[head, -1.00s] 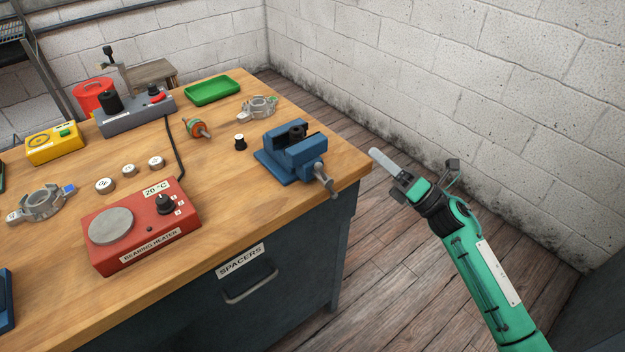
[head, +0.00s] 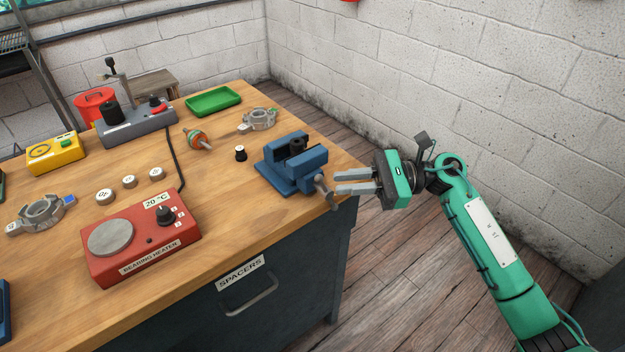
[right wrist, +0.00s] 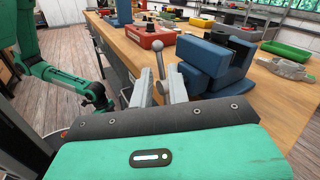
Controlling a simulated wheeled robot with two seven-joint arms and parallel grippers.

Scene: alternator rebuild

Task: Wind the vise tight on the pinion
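The blue vise (head: 300,172) is mounted near the right corner of the bench. A dark cylindrical part, likely the pinion (head: 298,145), stands between its jaws; its lower part is hidden. The vise's grey handle (head: 327,194) hangs tilted off the front end, over the bench edge. My right gripper (head: 341,182) is open beside the handle, its fingers pointing left at it. In the right wrist view, the handle bar (right wrist: 159,60) shows between the two spread fingers, and the vise (right wrist: 212,62) fills the space just beyond. I cannot tell whether a finger touches the bar. My left gripper is not in view.
The red bearing heater (head: 140,240) stands at the bench front. Floor right of the bench is clear.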

